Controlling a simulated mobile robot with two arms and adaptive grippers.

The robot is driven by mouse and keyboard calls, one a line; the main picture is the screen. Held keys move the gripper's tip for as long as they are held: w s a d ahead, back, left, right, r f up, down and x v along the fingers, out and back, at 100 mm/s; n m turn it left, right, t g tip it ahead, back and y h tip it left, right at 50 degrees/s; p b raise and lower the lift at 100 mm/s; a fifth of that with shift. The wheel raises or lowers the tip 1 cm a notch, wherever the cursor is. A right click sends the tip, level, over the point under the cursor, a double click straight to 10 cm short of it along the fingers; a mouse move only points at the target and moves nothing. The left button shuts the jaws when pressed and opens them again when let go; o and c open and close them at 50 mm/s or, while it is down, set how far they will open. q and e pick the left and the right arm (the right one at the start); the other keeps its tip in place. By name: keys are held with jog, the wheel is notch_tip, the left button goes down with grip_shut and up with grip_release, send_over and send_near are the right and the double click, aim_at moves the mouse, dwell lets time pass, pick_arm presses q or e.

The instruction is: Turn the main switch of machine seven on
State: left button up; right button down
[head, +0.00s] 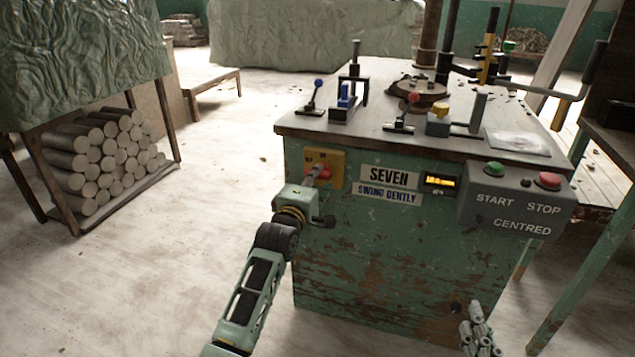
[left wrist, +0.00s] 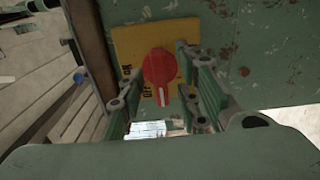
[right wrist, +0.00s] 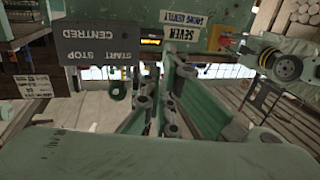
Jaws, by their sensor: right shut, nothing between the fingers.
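Machine seven (head: 370,270) is a worn green cabinet labelled SEVEN. Its main switch is a red knob (left wrist: 160,68) on a yellow plate (head: 338,160) at the front's upper left. In the left wrist view the knob's white mark points down, near the lettering OFF. My left gripper (head: 318,177) is at the plate, and its open fingers (left wrist: 158,88) appear on either side of the knob. I cannot tell whether they touch it. In the head view the gripper partly hides the knob. My right gripper (head: 478,322) is shut and empty, low before the machine; it also shows in the right wrist view (right wrist: 157,85).
A grey box (head: 515,205) with green START and red STOP buttons juts from the machine's front right. Small levers (head: 408,112) stand on its top. The floor between rack and machine is clear.

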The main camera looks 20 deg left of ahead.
pick_arm(q)
jog(key=shift+w, duration=0.45)
jog(key=shift+c, duration=0.4)
grip_shut()
